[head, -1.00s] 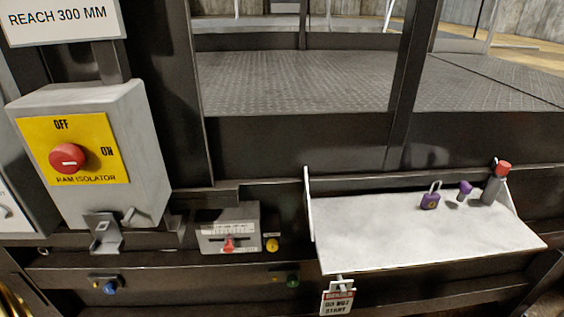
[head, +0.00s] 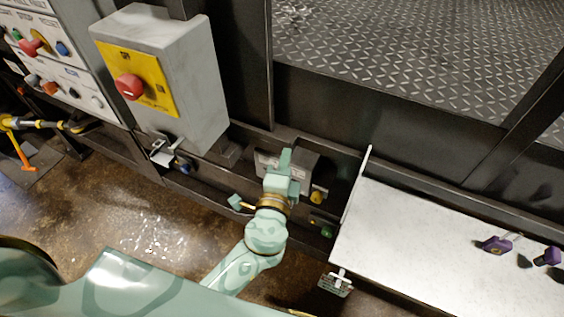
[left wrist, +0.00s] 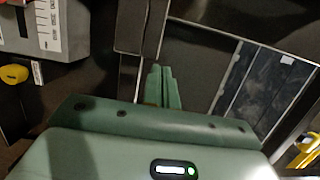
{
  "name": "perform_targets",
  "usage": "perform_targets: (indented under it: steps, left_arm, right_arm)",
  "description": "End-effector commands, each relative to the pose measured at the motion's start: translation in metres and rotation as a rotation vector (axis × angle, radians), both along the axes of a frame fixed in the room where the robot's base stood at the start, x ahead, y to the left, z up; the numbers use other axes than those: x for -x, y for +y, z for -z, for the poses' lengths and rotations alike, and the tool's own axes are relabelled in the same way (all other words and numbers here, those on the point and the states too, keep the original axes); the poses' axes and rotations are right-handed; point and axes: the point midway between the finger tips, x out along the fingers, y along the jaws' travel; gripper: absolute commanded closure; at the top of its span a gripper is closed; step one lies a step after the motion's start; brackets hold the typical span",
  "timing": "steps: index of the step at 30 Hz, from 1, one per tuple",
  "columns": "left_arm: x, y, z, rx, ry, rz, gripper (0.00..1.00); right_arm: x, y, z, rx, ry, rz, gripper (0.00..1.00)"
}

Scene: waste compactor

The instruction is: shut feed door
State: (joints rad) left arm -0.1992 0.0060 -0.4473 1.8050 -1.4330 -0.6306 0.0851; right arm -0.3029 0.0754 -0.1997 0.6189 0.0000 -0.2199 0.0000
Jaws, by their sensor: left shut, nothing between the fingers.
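I cannot clearly identify the feed door in either view. A dark frame (head: 330,105) borders an opening with tread-plate floor (head: 420,55) beyond it. My left gripper (head: 285,160) is shut and empty, in front of a small grey box (head: 308,160) on the lower rail and partly covering it. In the left wrist view, the closed fingers (left wrist: 157,85) point at dark framework, with the grey box (left wrist: 48,28) at upper left. No contact is visible. My right gripper is out of view.
The ram isolator box (head: 190,75) with a red knob stands at left, beside a control panel (head: 60,50). A white shelf (head: 430,250) juts out at right, bearing a purple padlock (head: 496,244). Open floor (head: 130,220) lies at lower left.

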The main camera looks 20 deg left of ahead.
Motion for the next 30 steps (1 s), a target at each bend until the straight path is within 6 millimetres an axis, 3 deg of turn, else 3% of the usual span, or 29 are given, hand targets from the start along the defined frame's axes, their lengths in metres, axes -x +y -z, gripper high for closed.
perform_targets:
  steps: [8,16,30]
  left_arm:
    - [-0.060,0.006,-0.003,0.002,0.000,-0.001,1.00]
    - [-0.064,0.041,-0.001,0.000,0.002,0.000,1.00]
    - [-0.064,0.048,0.001,0.003,0.003,0.000,1.00]
  right_arm:
    - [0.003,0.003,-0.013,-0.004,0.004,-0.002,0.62]
    - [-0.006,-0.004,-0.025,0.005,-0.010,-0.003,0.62]
    - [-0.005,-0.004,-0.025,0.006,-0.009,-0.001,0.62]
